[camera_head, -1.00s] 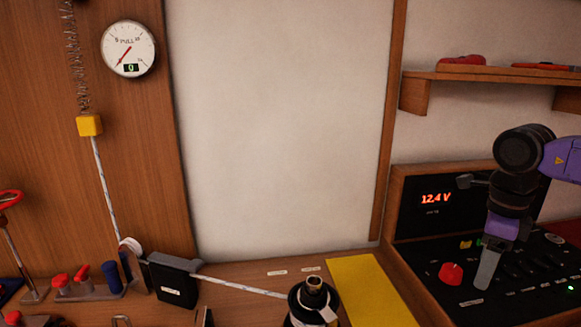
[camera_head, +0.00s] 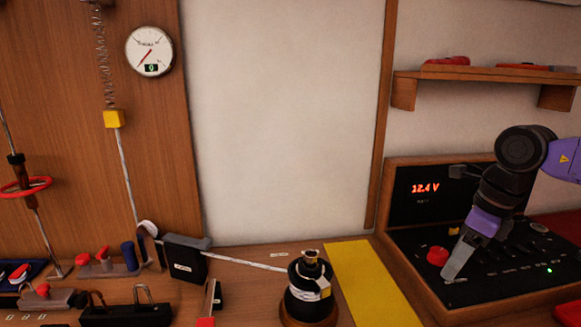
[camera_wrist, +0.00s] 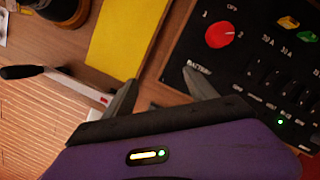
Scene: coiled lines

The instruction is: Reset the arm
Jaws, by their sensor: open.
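My gripper (camera_head: 457,264) is at the right in the head view, above the front left part of the black switch panel (camera_head: 440,292). In the wrist view my gripper (camera_wrist: 160,88) shows two grey fingers spread apart with nothing between them. Its fingertips lie over the gap between the yellow mat (camera_wrist: 122,40) and the panel. The red battery knob (camera_head: 437,256) is just behind and left of the fingers in the head view; it also shows in the wrist view (camera_wrist: 219,34).
A black winch drum (camera_head: 310,290) with a white line stands left of the yellow mat (camera_head: 372,285). A shelf (camera_head: 480,76) juts from the wall above the panel. A round gauge (camera_head: 149,52) hangs at upper left. A black-handled lever (camera_wrist: 50,76) shows in the wrist view.

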